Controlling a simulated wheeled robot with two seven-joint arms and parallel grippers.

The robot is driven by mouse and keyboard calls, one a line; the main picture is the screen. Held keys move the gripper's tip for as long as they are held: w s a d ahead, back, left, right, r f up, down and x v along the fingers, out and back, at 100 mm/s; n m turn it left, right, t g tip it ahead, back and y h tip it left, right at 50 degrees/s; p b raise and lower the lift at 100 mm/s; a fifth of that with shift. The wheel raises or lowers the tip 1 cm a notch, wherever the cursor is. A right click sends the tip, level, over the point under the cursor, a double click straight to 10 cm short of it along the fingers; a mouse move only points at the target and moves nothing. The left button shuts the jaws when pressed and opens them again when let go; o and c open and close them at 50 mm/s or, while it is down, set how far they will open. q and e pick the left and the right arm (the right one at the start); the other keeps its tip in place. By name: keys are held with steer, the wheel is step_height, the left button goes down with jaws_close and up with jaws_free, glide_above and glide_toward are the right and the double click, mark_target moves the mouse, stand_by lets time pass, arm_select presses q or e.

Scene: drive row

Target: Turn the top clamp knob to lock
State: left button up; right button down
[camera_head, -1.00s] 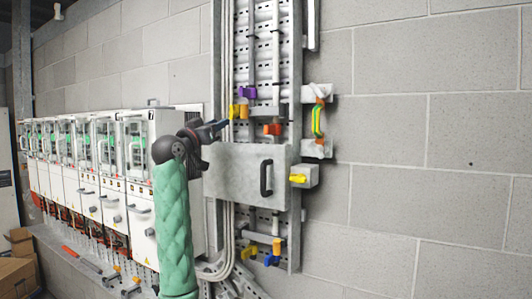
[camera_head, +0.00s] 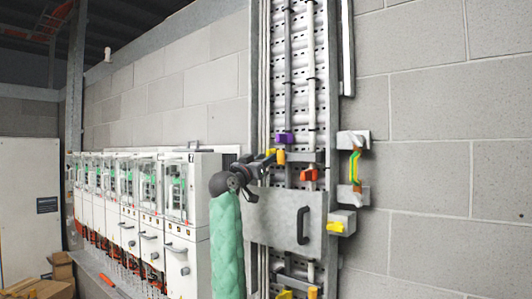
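A vertical perforated rack (camera_head: 298,60) on the wall carries cables and small coloured clamp knobs. A purple knob (camera_head: 285,138) is uppermost, a yellow one (camera_head: 280,157) sits just below it, and an orange-red one (camera_head: 309,175) is lower right. I cannot tell for certain which is the top clamp knob. My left gripper (camera_head: 268,159), dark, at the end of a green-sleeved arm, points right with its tip at or just beside the yellow knob. Contact and finger opening are too small to tell. My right gripper is not in view.
A grey cover plate with a black handle (camera_head: 303,225) lies just below the gripper. A yellow knob (camera_head: 336,227) on a grey box and a green-yellow strap (camera_head: 354,165) are to the right. White cabinets (camera_head: 180,230) line the left. Boxes (camera_head: 50,287) lie lower left.

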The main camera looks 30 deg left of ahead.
arm_select(q)
steer(key=shift+w+r, duration=0.3)
steer(key=shift+w, duration=0.1)
steer(key=shift+w, duration=0.1)
steer(key=shift+c, duration=0.4)
jaws_close()
steer(key=shift+f, duration=0.1)
